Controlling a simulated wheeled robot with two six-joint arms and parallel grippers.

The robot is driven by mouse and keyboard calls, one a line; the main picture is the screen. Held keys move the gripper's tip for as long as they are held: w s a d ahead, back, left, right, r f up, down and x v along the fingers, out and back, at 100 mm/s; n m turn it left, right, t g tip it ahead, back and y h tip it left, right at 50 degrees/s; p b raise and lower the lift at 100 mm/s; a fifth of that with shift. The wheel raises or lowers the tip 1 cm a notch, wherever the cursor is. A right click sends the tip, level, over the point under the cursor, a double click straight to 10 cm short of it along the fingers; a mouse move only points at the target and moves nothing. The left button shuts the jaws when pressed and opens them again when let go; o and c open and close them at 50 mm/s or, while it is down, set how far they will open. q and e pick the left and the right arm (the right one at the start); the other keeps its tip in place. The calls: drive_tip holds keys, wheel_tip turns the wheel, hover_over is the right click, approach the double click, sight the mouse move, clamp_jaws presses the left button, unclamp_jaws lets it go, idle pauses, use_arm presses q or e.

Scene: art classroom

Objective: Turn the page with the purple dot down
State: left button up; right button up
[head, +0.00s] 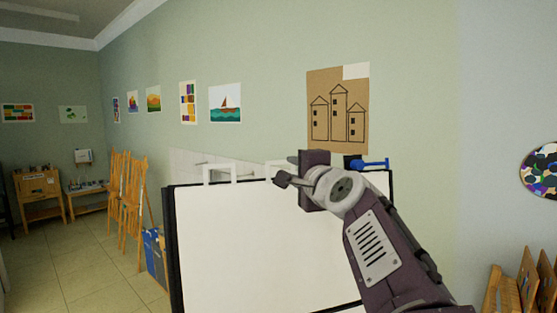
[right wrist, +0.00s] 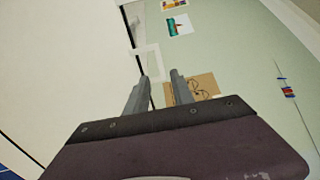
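A large white page (head: 235,245) fills the front of a black-edged board. It also shows as a pale sheet at the left of the right wrist view (right wrist: 50,60). No purple dot shows on the visible part of the page. Two white square loops stand at the board's top edge, a left loop (head: 219,172) and a right loop partly behind my gripper; one loop shows ahead of the fingers in the right wrist view (right wrist: 146,58). My right gripper (head: 279,179) is at the top edge in front of the page, its fingers (right wrist: 155,90) apart with nothing clearly between them. My left gripper is out of view.
A blue clamp-like piece (head: 372,164) sits at the board's top right. The wall behind carries a brown building drawing (head: 338,112). Wooden easels (head: 128,195) and a blue box (head: 155,255) stand to the left. Open floor (head: 85,265) lies at the left.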

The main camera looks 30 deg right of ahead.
sight(281, 163)
drive_tip(key=w+p, duration=0.1)
drive_tip(key=w, duration=0.2)
drive_tip(key=w+d+p, duration=0.1)
drive_tip(key=w, duration=0.6)
drive_tip(key=shift+d+f+p, duration=0.1)
drive_tip(key=shift+d+p, duration=0.2)
drive_tip(key=shift+p, duration=0.1)
drive_tip(key=shift+w+d+f, duration=0.1)
drive_tip(key=shift+w+d, duration=0.05)
drive_tip(key=shift+w, duration=0.35)
drive_tip(key=shift+s, duration=0.15)
drive_tip(key=shift+s, duration=0.1)
clamp_jaws()
